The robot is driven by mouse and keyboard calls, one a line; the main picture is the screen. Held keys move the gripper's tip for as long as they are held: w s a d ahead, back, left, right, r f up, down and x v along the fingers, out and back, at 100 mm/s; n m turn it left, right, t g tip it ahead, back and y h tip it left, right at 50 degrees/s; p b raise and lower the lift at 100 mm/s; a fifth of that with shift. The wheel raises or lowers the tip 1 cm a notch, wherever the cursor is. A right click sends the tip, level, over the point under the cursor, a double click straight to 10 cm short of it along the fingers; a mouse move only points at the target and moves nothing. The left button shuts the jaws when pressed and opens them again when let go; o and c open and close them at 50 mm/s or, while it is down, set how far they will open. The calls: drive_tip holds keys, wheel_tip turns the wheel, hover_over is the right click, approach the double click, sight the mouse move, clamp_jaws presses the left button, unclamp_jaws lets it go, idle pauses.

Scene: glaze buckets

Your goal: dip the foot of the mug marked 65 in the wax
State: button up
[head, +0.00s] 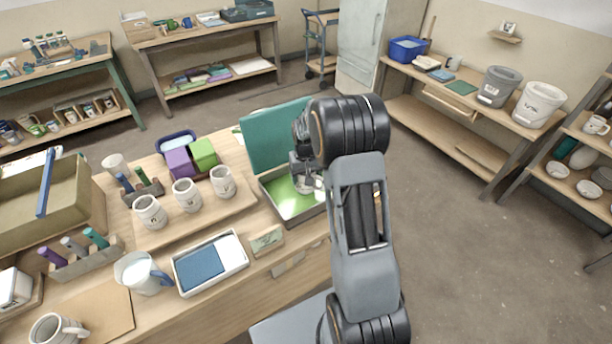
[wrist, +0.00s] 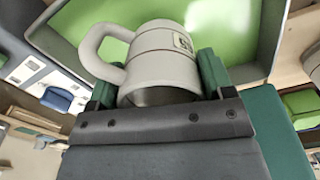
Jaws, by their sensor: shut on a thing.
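My gripper (head: 306,172) is shut on a pale grey mug (wrist: 152,62) with a handle at its left in the wrist view. A small label (wrist: 183,43) shows on its side, but I cannot read the number surely. In the head view the mug (head: 308,185) is partly hidden by my arm, over the right part of an open tray of bright green wax (head: 286,202). The wax (wrist: 215,25) also shows beyond the mug in the wrist view. I cannot tell whether the mug's foot touches the wax. A teal lid (head: 268,140) stands open behind the tray.
Several marked mugs (head: 186,195) stand on a wooden board (head: 170,236) left of the wax tray. A small sign card (head: 266,240) and a white tray with a blue pad (head: 203,266) are in front. Purple (head: 179,162) and green (head: 204,154) blocks stand behind the mugs.

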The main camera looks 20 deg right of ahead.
idle(0.4)
wheel_tip(320, 180, up, 8)
drive_tip(key=p, duration=0.5)
drive_tip(key=shift+f, duration=0.2)
idle(0.4)
